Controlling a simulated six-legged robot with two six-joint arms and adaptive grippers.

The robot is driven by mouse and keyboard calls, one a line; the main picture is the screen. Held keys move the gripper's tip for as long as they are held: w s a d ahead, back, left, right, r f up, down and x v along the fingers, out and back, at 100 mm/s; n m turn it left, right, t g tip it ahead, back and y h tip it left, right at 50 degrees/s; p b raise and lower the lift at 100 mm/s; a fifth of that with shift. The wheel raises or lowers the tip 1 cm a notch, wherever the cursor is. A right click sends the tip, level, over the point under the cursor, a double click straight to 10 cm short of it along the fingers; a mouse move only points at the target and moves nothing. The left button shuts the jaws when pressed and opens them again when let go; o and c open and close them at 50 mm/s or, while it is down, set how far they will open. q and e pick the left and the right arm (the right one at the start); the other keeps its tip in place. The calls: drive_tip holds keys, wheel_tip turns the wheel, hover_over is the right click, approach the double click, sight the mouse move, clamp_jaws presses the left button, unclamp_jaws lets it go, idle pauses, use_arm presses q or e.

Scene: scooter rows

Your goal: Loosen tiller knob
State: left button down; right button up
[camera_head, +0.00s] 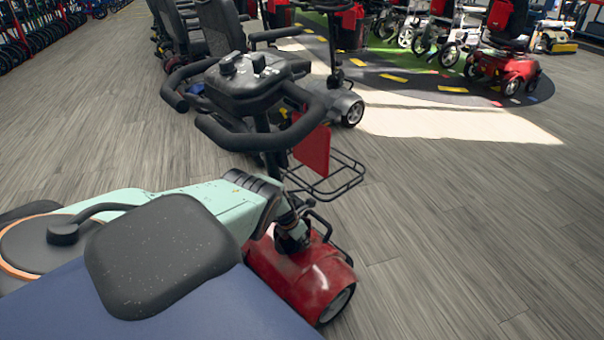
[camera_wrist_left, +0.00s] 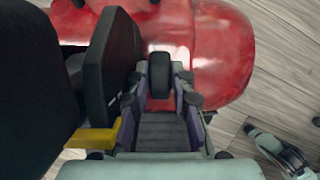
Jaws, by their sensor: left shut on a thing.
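The red scooter stands in front of me, with its black tiller head (camera_head: 245,80) and looped handlebars upright above its red front cover (camera_head: 303,275). My left gripper (camera_head: 292,228), on its pale green arm, is low at the tiller's base, just above the front cover. In the left wrist view my left gripper (camera_wrist_left: 161,100) has a finger on each side of a black rounded knob (camera_wrist_left: 159,74) and is shut on it. The red cover (camera_wrist_left: 213,50) lies behind it. In the head view the knob is hidden by the gripper.
A wire basket (camera_head: 335,180) and a red panel (camera_head: 313,150) are on the scooter's front. A dark panel (camera_wrist_left: 112,68) is close left of the gripper in the wrist view. More scooters (camera_head: 500,60) stand at the back. The wooden floor (camera_head: 450,230) to the right is clear.

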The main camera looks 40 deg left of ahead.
idle(0.4)
use_arm(q)
drive_tip(key=shift+s+d+t+p, duration=0.1)
drive_tip(key=shift+s+t+p, duration=0.15)
drive_tip(key=shift+t+p, duration=0.65)
drive_tip(key=shift+s+f+t+p, duration=0.15)
drive_tip(key=shift+t+p, duration=0.3)
drive_tip(key=shift+t, duration=0.05)
drive_tip(key=shift+s+f+t+b, duration=0.25)
drive_tip(key=shift+t+b, duration=0.1)
drive_tip(key=shift+t, duration=0.65)
drive_tip(key=shift+s+f+t+h+b, duration=0.1)
drive_tip(key=shift+t+h+b, duration=0.2)
drive_tip(key=shift+t+b, duration=0.5)
drive_tip(key=shift+t, duration=0.3)
drive_tip(key=shift+s, duration=0.1)
drive_tip(key=c, duration=1.2)
unclamp_jaws()
drive_tip(key=shift+o, duration=0.2)
